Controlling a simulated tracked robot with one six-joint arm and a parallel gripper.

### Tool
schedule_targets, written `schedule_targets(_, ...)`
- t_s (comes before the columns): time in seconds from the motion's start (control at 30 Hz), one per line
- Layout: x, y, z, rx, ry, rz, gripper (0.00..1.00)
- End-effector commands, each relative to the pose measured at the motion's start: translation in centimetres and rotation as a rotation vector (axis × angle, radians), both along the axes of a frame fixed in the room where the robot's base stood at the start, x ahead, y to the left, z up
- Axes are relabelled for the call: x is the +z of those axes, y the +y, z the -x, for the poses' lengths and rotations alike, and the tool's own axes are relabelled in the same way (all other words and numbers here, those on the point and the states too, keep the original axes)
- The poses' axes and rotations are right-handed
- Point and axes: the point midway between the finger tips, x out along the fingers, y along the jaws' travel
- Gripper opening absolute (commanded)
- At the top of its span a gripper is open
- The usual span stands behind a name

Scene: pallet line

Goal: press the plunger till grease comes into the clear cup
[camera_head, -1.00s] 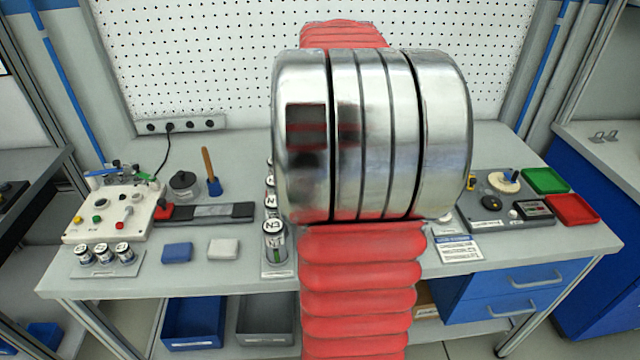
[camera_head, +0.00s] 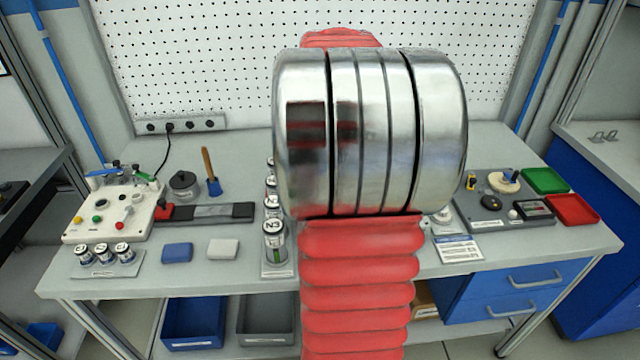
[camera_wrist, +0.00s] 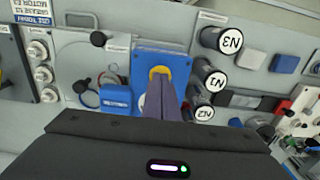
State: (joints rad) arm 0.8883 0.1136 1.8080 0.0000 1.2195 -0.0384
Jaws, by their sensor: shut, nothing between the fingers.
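In the wrist view my gripper (camera_wrist: 160,83) is shut and empty, with its dark fingers together. The fingertips overlap a round yellow part (camera_wrist: 159,71) on a blue plate (camera_wrist: 176,59); I cannot tell whether they touch it. The yellow part may be the plunger's top, but most of it is hidden. I cannot make out a clear cup or any grease. In the head view my own arm hides this spot and the gripper.
In the wrist view, several N-labelled canisters (camera_wrist: 229,41) stand close on the right of the fingers. A blue block (camera_wrist: 115,99) and a black knob (camera_wrist: 82,86) are on the left. In the head view, a white control box (camera_head: 110,215) stands at the bench's left.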

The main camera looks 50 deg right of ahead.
Motion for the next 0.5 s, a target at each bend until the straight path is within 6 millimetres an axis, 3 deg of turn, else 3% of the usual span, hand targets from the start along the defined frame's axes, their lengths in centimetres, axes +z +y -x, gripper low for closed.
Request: schedule_targets(0.5,-0.1,-0.01,-0.01,0.0,0.001,-0.001,0.0)
